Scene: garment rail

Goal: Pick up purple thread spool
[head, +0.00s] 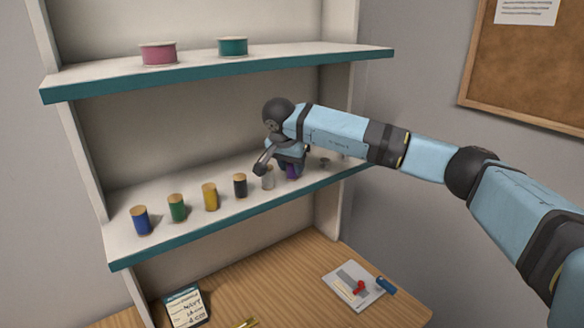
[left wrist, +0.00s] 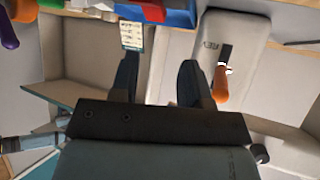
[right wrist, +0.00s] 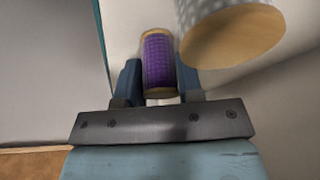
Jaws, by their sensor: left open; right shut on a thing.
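The purple thread spool (head: 292,171) is on the lower shelf in the head view, mostly hidden behind my right gripper (head: 277,165). In the right wrist view the purple spool (right wrist: 159,65) stands between the two fingers of my right gripper (right wrist: 160,85), which are shut on it. I cannot tell whether it still touches the shelf. My left gripper (left wrist: 158,85) shows in the left wrist view, open with nothing between its fingers, and is outside the head view.
A white spool (head: 268,177) stands close left of the purple one. Black (head: 240,185), yellow (head: 210,197), green (head: 177,208) and blue (head: 140,220) spools line the shelf leftward.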

